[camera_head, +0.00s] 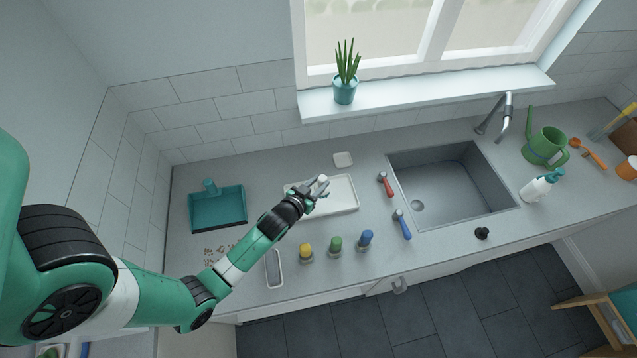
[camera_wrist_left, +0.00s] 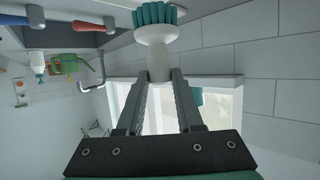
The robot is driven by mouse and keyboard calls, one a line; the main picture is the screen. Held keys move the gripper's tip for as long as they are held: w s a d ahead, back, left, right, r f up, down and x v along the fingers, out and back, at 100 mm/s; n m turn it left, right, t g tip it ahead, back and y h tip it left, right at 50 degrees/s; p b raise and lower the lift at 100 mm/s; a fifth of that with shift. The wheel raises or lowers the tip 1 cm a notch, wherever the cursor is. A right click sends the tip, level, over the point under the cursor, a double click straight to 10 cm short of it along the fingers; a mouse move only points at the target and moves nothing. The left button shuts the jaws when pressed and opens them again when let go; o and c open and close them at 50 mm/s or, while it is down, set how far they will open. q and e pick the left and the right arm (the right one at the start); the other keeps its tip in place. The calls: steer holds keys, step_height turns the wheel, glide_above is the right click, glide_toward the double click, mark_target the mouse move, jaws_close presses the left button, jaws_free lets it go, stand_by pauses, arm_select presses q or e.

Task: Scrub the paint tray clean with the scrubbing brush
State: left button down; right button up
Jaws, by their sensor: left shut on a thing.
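The scrubbing brush (camera_wrist_left: 153,30) has a white knob handle and teal bristles. My left gripper (camera_wrist_left: 161,78) is shut on the handle, with the bristles beyond the fingertips. In the head view my left gripper (camera_head: 313,190) is over the white, shallow paint tray (camera_head: 345,203), and the brush's white part (camera_head: 323,180) shows at its fingertips. The gripper and wrist hide the left part of the tray. Whether the bristles touch the tray cannot be told. My right gripper is not in view.
A teal dustpan (camera_head: 217,210) lies left, with crumbs (camera_head: 218,252) in front. Yellow (camera_head: 306,251), green (camera_head: 335,244) and blue (camera_head: 365,239) jars stand in front of the tray. Red-handled (camera_head: 386,185) and blue-handled (camera_head: 402,225) tools lie beside the sink (camera_head: 455,185). A small white block (camera_head: 343,159) sits behind.

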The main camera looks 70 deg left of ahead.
arm_select(q)
steer(key=shift+f, duration=0.1)
step_height(320, 180, down, 6)
steer(key=b, duration=0.6)
steer(key=shift+f, duration=0.25)
steer(key=shift+f+b, duration=0.25)
steer(key=shift+b, duration=0.3)
steer(key=shift+f+b, duration=0.5)
steer(key=shift+b, duration=0.1)
stand_by(0.9)
steer(key=shift+a, duration=0.1)
steer(key=shift+w+a+r+p, duration=0.15)
steer(key=shift+a+p, duration=0.45)
steer(key=shift+w+a, duration=0.1)
steer(key=shift+a, duration=0.7)
